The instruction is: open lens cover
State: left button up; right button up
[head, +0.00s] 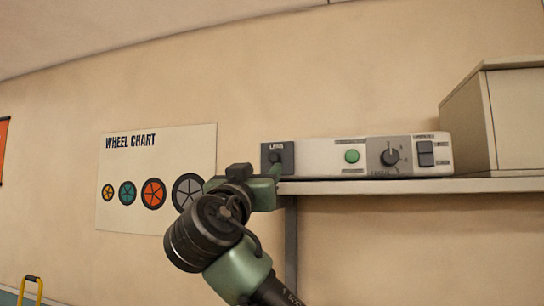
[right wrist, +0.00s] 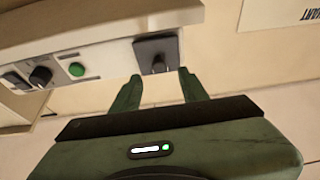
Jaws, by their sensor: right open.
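The lens cover (head: 288,150) is a dark grey square plate at the left end of the control panel, with "LENS" lettering above a small dark knob. In the right wrist view the same lens cover (right wrist: 146,48) shows with its knob (right wrist: 159,66) sticking out. My right gripper (head: 274,174) is just in front of and below the cover in the head view and hides part of it. In the right wrist view my right gripper (right wrist: 160,80) is open, its green fingers on either side of the knob's line, with nothing seen held. Contact with the knob cannot be told. My left gripper is out of view.
The white control panel (head: 318,158) sits on a wall shelf (head: 400,186) and carries a green button (head: 352,156), a dark dial (head: 390,157) and a rocker switch (head: 425,153). A beige box (head: 515,115) stands at the right. A wheel chart (head: 160,160) hangs at left.

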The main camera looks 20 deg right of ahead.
aim_at(273, 157)
jog(key=p+x, duration=0.2)
jog(key=x, duration=0.1)
jog(key=p+x, duration=0.3)
jog(key=x, duration=0.1)
jog(key=shift+s+d+r, duration=0.1)
jog(key=shift+s+r, duration=0.05)
jog(key=shift+r, duration=0.3)
jog(key=shift+w+d+r, duration=0.1)
jog(key=shift+w+d, duration=0.15)
jog(key=shift+w, duration=0.05)
jog(key=shift+w, duration=0.1)
grip_shut()
dwell(0.6)
